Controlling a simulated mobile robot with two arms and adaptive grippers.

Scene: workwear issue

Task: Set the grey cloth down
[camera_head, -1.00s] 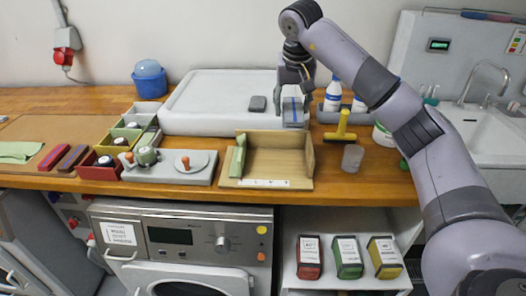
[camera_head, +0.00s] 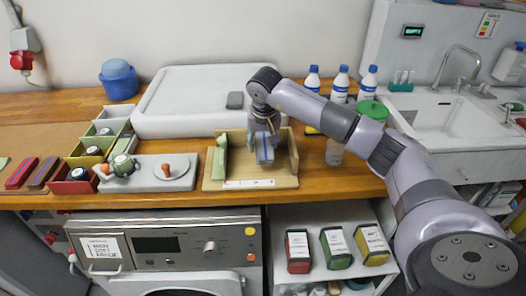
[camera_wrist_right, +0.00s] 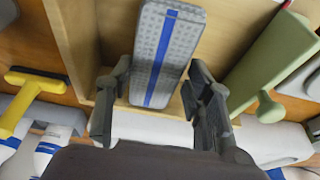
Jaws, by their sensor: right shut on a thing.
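The grey cloth (camera_head: 264,155) is a folded, flat block with a blue stripe along it. My right gripper (camera_head: 264,138) is shut on it and holds it over the wooden tray (camera_head: 213,182), towards the tray's right half. In the right wrist view the cloth (camera_wrist_right: 165,50) sticks out from between the fingers of the right gripper (camera_wrist_right: 152,100), with the tray's pale wood around it. Whether the cloth touches the tray floor I cannot tell. My left gripper is not in view.
A green block with a knob (camera_head: 220,158) stands at the tray's left side. A clear cup (camera_head: 334,152) and bottles (camera_head: 340,85) stand to the right. A yellow-handled tool (camera_wrist_right: 30,85) shows in the wrist view.

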